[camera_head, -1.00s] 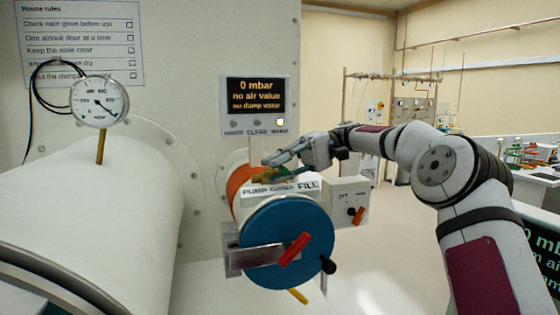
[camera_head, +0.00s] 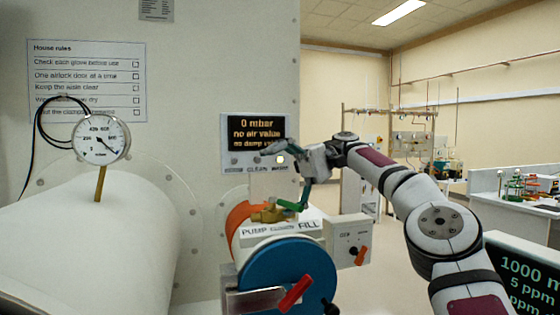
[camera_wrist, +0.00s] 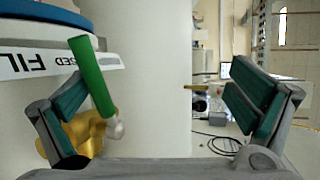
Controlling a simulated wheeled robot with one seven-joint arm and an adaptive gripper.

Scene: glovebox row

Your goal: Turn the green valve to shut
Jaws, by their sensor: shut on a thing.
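The green valve (camera_head: 291,206) has a brass body (camera_head: 266,213) and a green lever. It sits on top of the orange and white cylinder, behind a label reading PUMP, CLOSED, FILL (camera_head: 280,229). The lever points to the right in the head view. In the wrist view the green lever (camera_wrist: 92,75) lies beside the left finger, which partly covers the brass body (camera_wrist: 85,134). The right finger looks well apart from the lever there.
A display reading 0 mbar (camera_head: 256,136) is on the wall just behind my gripper. A blue disc with a red handle (camera_head: 295,293) is below. A switch box (camera_head: 347,242) stands right of the valve. A gauge (camera_head: 101,139) tops the white cylinder at left.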

